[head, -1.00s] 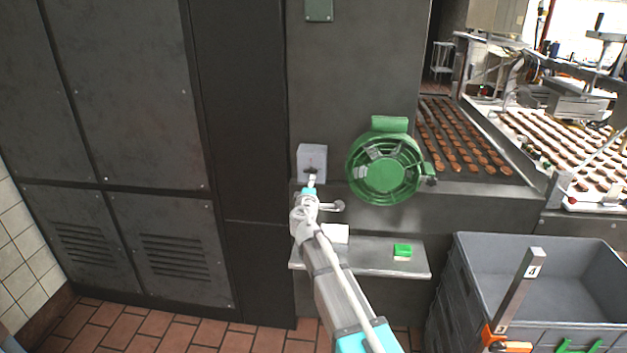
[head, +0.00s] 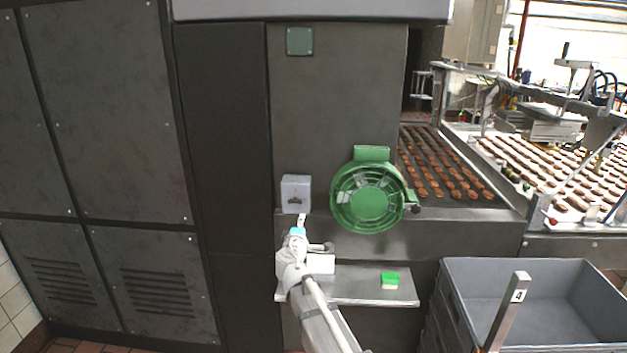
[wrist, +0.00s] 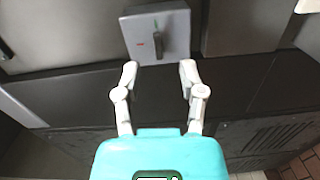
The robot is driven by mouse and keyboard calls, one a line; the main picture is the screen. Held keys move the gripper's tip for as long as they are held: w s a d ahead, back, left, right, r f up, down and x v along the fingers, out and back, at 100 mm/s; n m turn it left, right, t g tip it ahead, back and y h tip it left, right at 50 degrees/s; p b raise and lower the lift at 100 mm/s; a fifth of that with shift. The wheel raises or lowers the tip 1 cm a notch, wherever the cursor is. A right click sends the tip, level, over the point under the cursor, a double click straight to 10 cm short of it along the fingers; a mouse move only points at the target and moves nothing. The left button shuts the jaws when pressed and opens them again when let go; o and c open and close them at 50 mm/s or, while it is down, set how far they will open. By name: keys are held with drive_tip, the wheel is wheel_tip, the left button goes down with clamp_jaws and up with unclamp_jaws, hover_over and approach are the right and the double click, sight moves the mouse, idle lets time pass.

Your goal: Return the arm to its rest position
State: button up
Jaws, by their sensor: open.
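My gripper (wrist: 158,75) is open and empty in the wrist view, its two pale fingers apart. In the head view my gripper (head: 301,219) is at the end of my arm, just below a grey switch box (head: 296,190) on the dark machine front. The switch box also shows in the wrist view (wrist: 175,48), beyond the fingertips, with a dark rotary knob (wrist: 160,42) and a red mark to its left. I cannot tell the exact gap between the fingertips and the box.
A green round fan (head: 372,196) is right of the box. A metal shelf (head: 350,292) below holds a green-and-white sponge (head: 390,281) and a white block (head: 321,264). Grey crates (head: 470,290) stand lower right. A conveyor with brown pieces (head: 445,170) runs behind.

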drive_tip(key=s+d+f+m+g+h, duration=0.2)
drive_tip(key=s+d+f+m+g, duration=0.15)
drive_tip(key=d, duration=0.35)
drive_tip(key=s+d+f+m+g+h+p, duration=0.1)
drive_tip(key=s+d+f+m+g, duration=0.25)
drive_tip(key=d, duration=0.35)
drive_tip(key=s+d+f+m+g+h, duration=0.25)
drive_tip(key=s+d+m, duration=0.2)
drive_tip(key=d, duration=0.35)
drive_tip(key=s+d+f+m+g+y, duration=0.1)
drive_tip(key=s+f+m+g+y, duration=0.1)
drive_tip(key=s, duration=0.6)
drive_tip(key=s+d+f+m+g+y, duration=0.1)
drive_tip(key=s+f+m+g+y, duration=0.2)
drive_tip(key=s, duration=0.6)
drive_tip(key=shift+s+f+g+y+p, duration=0.25)
drive_tip(key=shift+f+g+y+p, duration=0.2)
drive_tip(key=shift+f+g+y, duration=0.85)
drive_tip(key=shift+r+g+h, duration=0.25)
drive_tip(key=shift+r+g, duration=0.1)
drive_tip(key=shift+r, duration=0.15)
